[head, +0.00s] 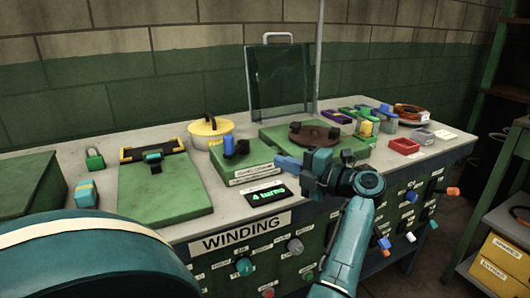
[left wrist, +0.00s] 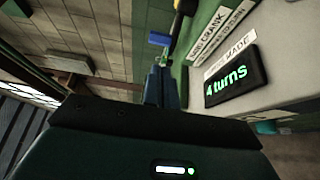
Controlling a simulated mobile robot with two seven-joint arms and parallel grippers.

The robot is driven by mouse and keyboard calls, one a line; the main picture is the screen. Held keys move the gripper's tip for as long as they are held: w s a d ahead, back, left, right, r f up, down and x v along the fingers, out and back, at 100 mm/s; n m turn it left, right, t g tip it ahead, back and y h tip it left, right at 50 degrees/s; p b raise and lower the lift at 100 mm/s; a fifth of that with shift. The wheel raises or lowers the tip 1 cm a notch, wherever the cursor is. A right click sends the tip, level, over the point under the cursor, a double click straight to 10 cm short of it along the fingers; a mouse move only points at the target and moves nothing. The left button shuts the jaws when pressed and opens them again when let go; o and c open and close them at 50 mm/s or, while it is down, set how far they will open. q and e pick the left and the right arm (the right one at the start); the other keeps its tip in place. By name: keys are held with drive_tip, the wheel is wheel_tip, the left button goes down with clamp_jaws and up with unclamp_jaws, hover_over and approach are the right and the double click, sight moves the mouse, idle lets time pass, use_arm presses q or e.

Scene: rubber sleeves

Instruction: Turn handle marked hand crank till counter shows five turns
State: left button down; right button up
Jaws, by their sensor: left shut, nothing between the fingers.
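The hand crank is a green box (head: 228,172) on the bench, with a white label on its front edge. Its blue handle (head: 229,147) stands up from the top, beside a black part; the left wrist view shows the handle (left wrist: 158,38) beyond my fingertips. The label (left wrist: 207,35) there reads "HAND CRANK". The black counter (head: 268,195) in front of the box shows "4 turns" in green; it also shows in the left wrist view (left wrist: 232,78). My left gripper (head: 279,161) is shut and empty, to the right of the handle and apart from it. My right gripper is not in view.
A green base with a brown disc (head: 314,133) stands right of the crank. A yellow round lid (head: 210,127) is behind it, and a green board with a black frame (head: 165,187) is to the left. A red tray (head: 403,146) and small blocks lie farther right.

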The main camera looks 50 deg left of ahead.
sight(232, 145)
use_arm(q)
drive_tip(key=a, duration=0.4)
drive_tip(key=s+a, duration=0.1)
drive_tip(key=a, duration=0.3)
drive_tip(key=s+a+p, duration=0.1)
drive_tip(key=a, duration=0.3)
drive_tip(key=shift+s+a, duration=0.25)
drive_tip(key=shift+a, duration=0.1)
